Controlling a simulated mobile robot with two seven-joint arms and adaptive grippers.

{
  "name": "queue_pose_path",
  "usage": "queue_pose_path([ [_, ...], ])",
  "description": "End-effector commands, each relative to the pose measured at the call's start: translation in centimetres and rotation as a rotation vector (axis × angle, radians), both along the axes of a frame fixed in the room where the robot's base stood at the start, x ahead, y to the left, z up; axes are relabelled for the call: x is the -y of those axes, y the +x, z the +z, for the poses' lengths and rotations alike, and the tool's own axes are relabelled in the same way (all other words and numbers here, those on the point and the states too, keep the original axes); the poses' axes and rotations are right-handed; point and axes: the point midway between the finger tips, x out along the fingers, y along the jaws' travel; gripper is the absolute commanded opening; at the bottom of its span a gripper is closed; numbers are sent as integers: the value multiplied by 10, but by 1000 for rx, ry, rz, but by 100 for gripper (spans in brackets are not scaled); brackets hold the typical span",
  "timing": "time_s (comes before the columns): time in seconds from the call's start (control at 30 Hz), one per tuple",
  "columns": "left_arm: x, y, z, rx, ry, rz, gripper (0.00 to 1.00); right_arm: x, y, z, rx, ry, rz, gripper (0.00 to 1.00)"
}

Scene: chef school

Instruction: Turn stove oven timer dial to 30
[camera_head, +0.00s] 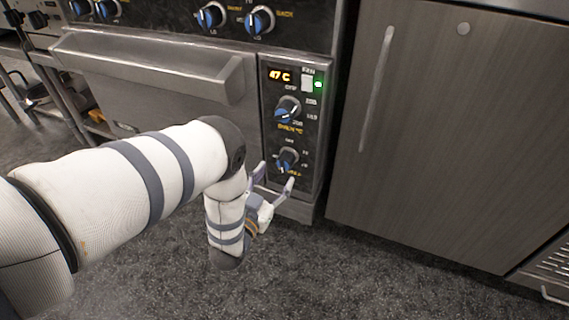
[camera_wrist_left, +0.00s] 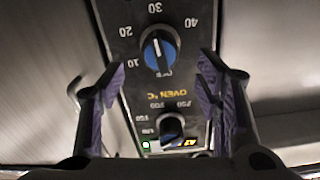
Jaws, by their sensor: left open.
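The oven timer dial (camera_head: 287,160) is the lower blue-and-black knob on the narrow control panel beside the oven door. The left wrist view shows this dial (camera_wrist_left: 159,50) upside down, with 10, 20, 30 and 40 printed around it. A white line crosses its blue face; I cannot tell which end points. My left gripper (camera_head: 275,180) is open and empty just in front of the dial's lower side. In the left wrist view, the fingers of my left gripper (camera_wrist_left: 158,78) flank the dial's column, apart from the dial. My right gripper is out of view.
The oven temperature dial (camera_head: 288,110) sits above the timer dial, below a lit display (camera_head: 280,76). The oven door handle (camera_head: 150,62) juts out at left. A dark cabinet (camera_head: 430,150) with a vertical handle stands at right. Open floor (camera_head: 350,270) lies in front.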

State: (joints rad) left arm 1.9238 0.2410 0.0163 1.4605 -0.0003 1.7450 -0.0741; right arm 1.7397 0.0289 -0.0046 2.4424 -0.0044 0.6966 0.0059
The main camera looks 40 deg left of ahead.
Motion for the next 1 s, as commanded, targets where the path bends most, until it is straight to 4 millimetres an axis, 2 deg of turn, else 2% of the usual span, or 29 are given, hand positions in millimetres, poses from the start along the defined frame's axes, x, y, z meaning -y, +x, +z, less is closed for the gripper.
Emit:
queue_pose_path([
  [0.1,-8,29,-4,0,2,1,58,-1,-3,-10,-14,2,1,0],
  [0.3,-15,60,-3,-3,3,1,58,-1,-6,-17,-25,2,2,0],
  [0.63,-16,66,0,-3,3,1,58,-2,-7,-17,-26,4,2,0],
  [0.83,-16,66,-1,-3,3,0,13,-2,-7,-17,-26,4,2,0],
  [0.87,-16,66,-1,-3,3,1,10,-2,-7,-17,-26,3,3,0],
  [1.0,-16,66,0,-8,25,-1,10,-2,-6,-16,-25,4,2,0],
])
